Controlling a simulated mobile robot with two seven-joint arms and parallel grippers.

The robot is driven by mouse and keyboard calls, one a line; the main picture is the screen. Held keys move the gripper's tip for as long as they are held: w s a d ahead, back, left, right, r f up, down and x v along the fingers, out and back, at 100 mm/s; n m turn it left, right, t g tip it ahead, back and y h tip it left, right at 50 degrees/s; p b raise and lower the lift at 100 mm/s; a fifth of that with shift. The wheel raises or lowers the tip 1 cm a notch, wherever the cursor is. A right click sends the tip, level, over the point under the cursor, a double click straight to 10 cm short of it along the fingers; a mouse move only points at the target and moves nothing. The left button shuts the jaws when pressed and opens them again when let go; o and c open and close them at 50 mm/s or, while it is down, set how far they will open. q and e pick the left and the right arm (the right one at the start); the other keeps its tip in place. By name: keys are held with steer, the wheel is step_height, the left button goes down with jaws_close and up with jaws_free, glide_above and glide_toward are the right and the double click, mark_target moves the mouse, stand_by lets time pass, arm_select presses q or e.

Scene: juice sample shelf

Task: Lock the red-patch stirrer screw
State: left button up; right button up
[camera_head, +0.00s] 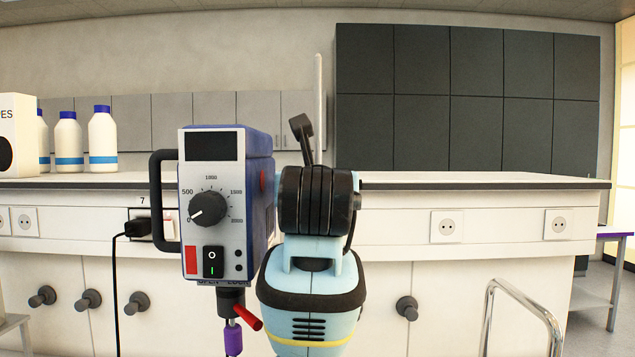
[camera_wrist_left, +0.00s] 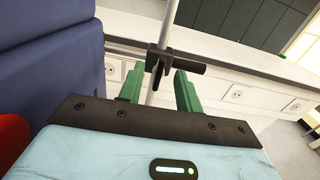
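The stirrer (camera_head: 212,175), a blue and grey box with a dial and a red patch (camera_head: 190,261) at its lower left front, stands left of my left arm. Its blue side also fills the left of the wrist view (camera_wrist_left: 50,60). In the wrist view a black clamp with a screw handle (camera_wrist_left: 190,66) sits on a vertical metal rod (camera_wrist_left: 165,28). My left gripper (camera_wrist_left: 158,74) is open, its green fingers apart on either side of the clamp; I cannot tell whether they touch it. In the head view my wrist hides these fingers. My right gripper is not in view.
A red lever (camera_head: 248,317) and a purple-sleeved shaft (camera_head: 233,340) hang below the stirrer. White bottles (camera_head: 103,140) stand on the bench (camera_head: 480,181) behind. A black plug (camera_head: 138,227) sits in a socket. A metal rail (camera_head: 520,290) stands at the lower right.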

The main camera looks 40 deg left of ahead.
arm_select(q)
steer(key=shift+x, duration=1.2)
